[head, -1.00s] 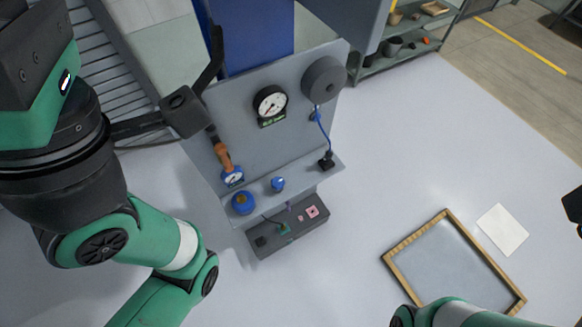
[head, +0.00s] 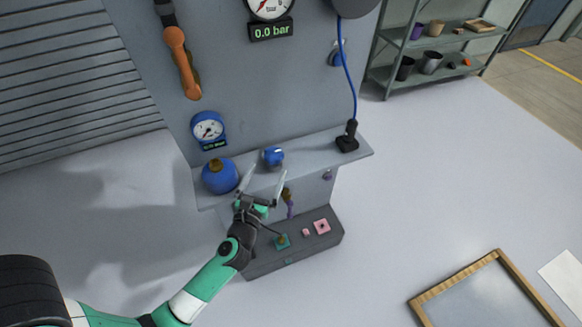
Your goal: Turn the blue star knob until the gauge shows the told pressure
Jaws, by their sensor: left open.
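A small blue knob (head: 273,157), which looks like the star knob, sits on the grey panel's ledge. Its lobes are too small to make out. My left gripper (head: 264,175) is open and empty, its two pale fingers pointing up at the ledge just below the knob; I cannot tell whether they touch it. The large white gauge (head: 268,4) is cut by the top edge; the display (head: 270,30) under it reads 0.0 bar. A smaller blue gauge (head: 208,128) is at the panel's left, its display too small to read. My right gripper is out of view.
A larger blue round part (head: 220,176) with a brown top stands left of the knob. A black plug (head: 347,137) on a blue cable stands right. A dark box (head: 296,243) lies below the ledge. A wood-framed tray (head: 455,280) is lower right; the table between is clear.

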